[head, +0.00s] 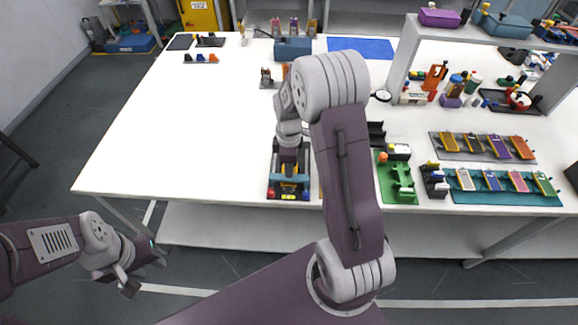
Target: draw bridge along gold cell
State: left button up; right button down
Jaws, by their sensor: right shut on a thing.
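A dark fixture (272,190) stands at the table's front edge, near the middle. A yellow-gold strip, which seems to be the gold cell (290,188), shows in it, partly hidden. My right gripper (289,170) points down over the fixture and is shut on a blue bridge-like piece (303,181) lying across it. My own wrist hides much of the grip, and I cannot tell whether the bridge touches the cell. My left gripper (143,272) is low at the left, off the table and empty, with its fingers apart.
Grey (434,146) and teal (456,197) trays of coloured cells lie at the right. A green fixture (386,183) stands right of my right arm. A shelf (403,55) rises at the back right. A blue mat (360,47) lies at the back.

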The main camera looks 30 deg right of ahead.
jog(key=shift+w+d, duration=0.15)
jog(key=shift+w, duration=0.15)
jog(key=c, duration=1.3)
grip_release()
jog(key=shift+s, duration=0.1)
jog(key=shift+r, duration=0.2)
notch_tip(320, 180, up, 9)
jog(key=shift+f, duration=0.2)
